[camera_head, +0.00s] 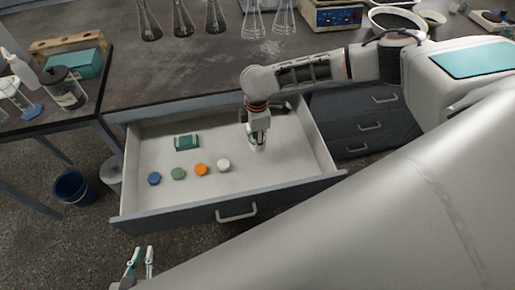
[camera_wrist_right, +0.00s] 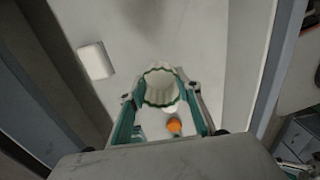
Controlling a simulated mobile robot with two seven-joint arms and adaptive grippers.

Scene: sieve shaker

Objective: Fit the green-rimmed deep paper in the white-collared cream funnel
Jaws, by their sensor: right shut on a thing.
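The green-rimmed deep paper (camera_wrist_right: 160,86) is a white fluted cup with a green edge. In the right wrist view it sits between the two fingers of my right gripper (camera_wrist_right: 161,102), which is shut on it. In the head view my right gripper (camera_head: 257,143) points down inside the open drawer, and the paper is hard to make out there. My left gripper (camera_head: 139,264) is at the bottom left, in front of the drawer, with its fingers apart and nothing between them. I cannot make out a white-collared cream funnel in either view.
The open drawer (camera_head: 228,207) holds a teal pack (camera_head: 187,142) and blue (camera_head: 154,179), green (camera_head: 178,174), orange (camera_head: 201,169) and white (camera_head: 223,165) caps. Flasks (camera_head: 215,22) and a balance (camera_head: 335,17) stand on the bench above. A blue bin (camera_head: 73,188) stands at left.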

